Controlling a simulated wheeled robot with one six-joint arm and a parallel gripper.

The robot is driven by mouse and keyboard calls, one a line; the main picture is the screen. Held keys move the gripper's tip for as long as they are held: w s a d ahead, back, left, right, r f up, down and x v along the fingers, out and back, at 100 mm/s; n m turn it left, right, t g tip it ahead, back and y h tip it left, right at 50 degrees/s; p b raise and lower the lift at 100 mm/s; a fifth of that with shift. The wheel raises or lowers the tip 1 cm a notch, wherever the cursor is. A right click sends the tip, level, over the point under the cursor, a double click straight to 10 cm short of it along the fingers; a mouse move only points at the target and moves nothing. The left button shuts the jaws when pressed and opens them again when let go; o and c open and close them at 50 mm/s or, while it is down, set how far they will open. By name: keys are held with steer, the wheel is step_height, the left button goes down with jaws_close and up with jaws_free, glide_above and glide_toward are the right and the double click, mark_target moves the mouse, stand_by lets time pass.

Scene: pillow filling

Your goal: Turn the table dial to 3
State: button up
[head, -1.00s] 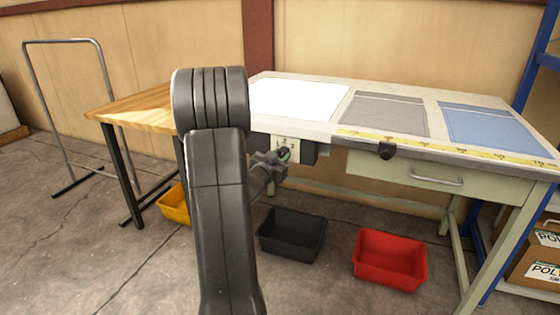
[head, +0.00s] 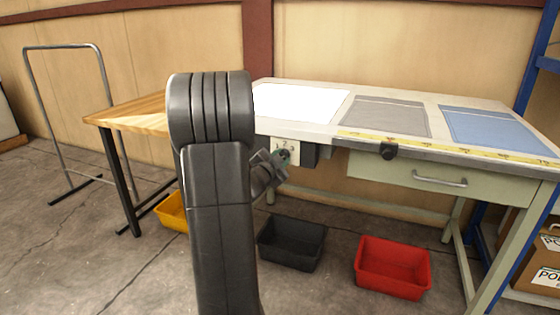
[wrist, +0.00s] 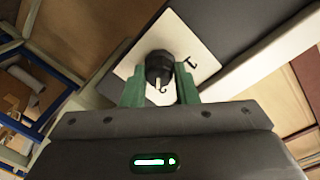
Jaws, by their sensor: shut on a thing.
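The dial is a black knob on a white plate (head: 292,146) at the table's front edge, left of the drawer. Small numbers show on the plate in the head view. In the wrist view the knob (wrist: 160,66) sits between the green fingers of my gripper (wrist: 159,88), with the white plate (wrist: 205,62) behind it. My gripper (head: 281,158) is shut on the knob in the head view too. A pale pointer mark shows on the knob's lower side in the wrist view. I cannot tell which number it points to.
The table (head: 330,133) carries white, grey and blue sheets and a yellow tape measure. Yellow (head: 172,212), black (head: 292,243) and red (head: 392,267) bins stand on the floor below.

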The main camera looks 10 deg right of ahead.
stand_by(0.3)
steer(key=o, duration=1)
steer(key=p+v, duration=0.2)
steer(key=v, duration=1.2)
steer(key=shift+d+f+p, duration=0.1)
steer(key=shift+p, duration=0.2)
steer(key=b+x, duration=0.2)
steer(key=x, duration=1.2)
steer(key=shift+b, duration=0.3)
